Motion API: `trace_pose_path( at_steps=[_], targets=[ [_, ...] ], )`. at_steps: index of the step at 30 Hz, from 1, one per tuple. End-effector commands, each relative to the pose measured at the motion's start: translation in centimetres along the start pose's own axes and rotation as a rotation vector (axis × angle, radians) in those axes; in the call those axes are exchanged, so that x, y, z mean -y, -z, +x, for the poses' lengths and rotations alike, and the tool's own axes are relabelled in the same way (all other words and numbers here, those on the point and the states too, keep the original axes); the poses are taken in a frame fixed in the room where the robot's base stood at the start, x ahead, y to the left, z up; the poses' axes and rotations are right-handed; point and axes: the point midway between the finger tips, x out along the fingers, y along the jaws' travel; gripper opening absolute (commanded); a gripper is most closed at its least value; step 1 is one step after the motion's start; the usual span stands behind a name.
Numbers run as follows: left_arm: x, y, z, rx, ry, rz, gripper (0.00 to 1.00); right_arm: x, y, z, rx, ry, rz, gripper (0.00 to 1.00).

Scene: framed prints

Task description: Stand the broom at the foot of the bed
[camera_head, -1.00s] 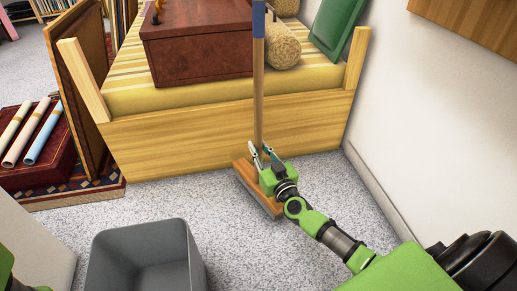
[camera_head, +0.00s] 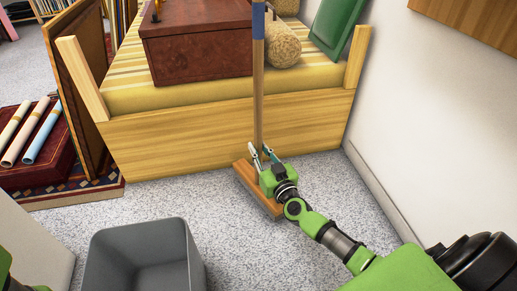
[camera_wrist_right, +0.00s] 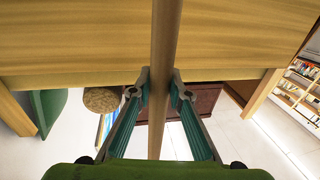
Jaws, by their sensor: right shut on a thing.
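The broom (camera_head: 258,110) stands upright in front of the bed's foot board (camera_head: 205,138), with its wooden head (camera_head: 246,176) low at the carpet. Its handle has a blue band near the top of the head view. My right gripper (camera_head: 261,157) is shut on the handle just above the head. In the right wrist view the handle (camera_wrist_right: 162,60) passes between the two fingers (camera_wrist_right: 160,85), with the foot board beyond. I cannot tell whether the handle touches the board. A small green part of my left arm shows at the lower left corner; its gripper is out of view.
A grey bin (camera_head: 145,255) stands on the carpet at the front. Rolled prints (camera_head: 43,132) are at left. A white wall (camera_head: 430,130) bounds the right.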

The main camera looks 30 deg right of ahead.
Motion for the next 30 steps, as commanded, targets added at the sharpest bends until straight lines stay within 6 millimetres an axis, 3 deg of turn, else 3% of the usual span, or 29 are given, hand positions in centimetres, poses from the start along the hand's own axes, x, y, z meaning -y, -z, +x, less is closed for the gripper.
trace_pose_path(
  at_steps=[7, 8, 9, 10, 23, 30],
  targets=[
    [-0.1, 0.1, -0.3, 0.0, 0.0, 0.0, 0.4, -0.1, 0.1, 0.1, -0.01, -0.002, 0.0, 0.0],
    [0.0, 0.1, -0.2, 0.001, 0.0, 0.0, 0.4, -0.1, 0.1, 0.2, -0.01, -0.002, 0.0, 0.25],
    [0.0, 0.0, -0.2, 0.001, 0.0, 0.0, 0.4, -0.1, 0.1, 0.1, -0.01, -0.002, 0.0, 0.35],
    [0.0, 0.0, -0.2, 0.001, 0.0, 0.0, 0.4, -0.1, 0.1, 0.1, -0.009, -0.002, 0.0, 0.37],
    [0.1, -0.1, -0.4, 0.007, 0.005, 0.0, 0.4, 0.1, -0.7, -0.8, 0.006, 0.001, 0.001, 0.37],
    [0.0, 0.0, -0.3, 0.004, 0.002, 0.0, 0.4, 0.0, -0.6, -4.9, 0.004, 0.0, 0.0, 0.37]
  ],
)
